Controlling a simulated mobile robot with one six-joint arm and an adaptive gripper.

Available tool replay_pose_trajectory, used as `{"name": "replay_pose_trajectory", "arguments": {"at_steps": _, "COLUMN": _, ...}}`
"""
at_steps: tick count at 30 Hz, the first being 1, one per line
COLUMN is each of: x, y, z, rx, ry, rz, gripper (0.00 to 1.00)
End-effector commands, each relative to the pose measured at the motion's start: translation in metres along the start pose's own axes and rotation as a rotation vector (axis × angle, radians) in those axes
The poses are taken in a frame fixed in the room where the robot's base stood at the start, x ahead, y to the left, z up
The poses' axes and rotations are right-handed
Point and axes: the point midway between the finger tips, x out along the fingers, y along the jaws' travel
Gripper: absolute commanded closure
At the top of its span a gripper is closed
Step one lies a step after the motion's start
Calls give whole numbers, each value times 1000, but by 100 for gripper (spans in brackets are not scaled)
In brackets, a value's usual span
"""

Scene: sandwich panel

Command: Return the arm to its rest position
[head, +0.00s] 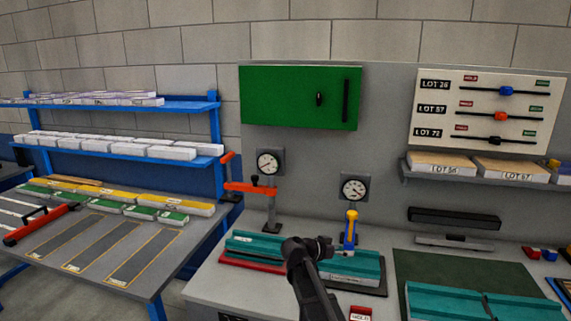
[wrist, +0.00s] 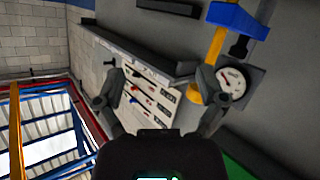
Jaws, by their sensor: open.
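My arm rises from the bottom middle of the head view, in front of the teal fixtures on the bench. Its dark upper end shows there, but I cannot make out the fingers. In the wrist view my gripper (wrist: 160,82) is open, its two fingers wide apart with nothing between them. The wrist picture is tilted and looks past the fingers toward the slider board (wrist: 150,92), the wall and the ceiling. A gauge (wrist: 232,86) and a yellow and blue clamp lever (wrist: 216,50) appear beside the right finger.
Teal fixtures (head: 258,244) lie on the grey bench around my arm. A red clamp (head: 250,188) and a yellow-handled clamp (head: 350,230) stand upright behind them. A green panel (head: 298,97) is on the backboard. A side table (head: 190,250) with strips stands left.

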Motion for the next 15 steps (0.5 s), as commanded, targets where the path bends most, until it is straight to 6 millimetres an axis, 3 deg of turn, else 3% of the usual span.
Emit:
{"name": "replay_pose_trajectory", "arguments": {"at_steps": 1, "x": 4, "y": 17, "z": 14, "rx": -42, "ry": -63, "rz": 0, "gripper": 10}}
{"name": "replay_pose_trajectory", "arguments": {"at_steps": 8, "x": 12, "y": 61, "z": 75, "rx": -255, "ry": -353, "rz": -70, "gripper": 10}}
{"name": "replay_pose_trajectory", "arguments": {"at_steps": 15, "x": 0, "y": 101, "z": 132, "rx": -460, "ry": -627, "rz": -241, "gripper": 10}}
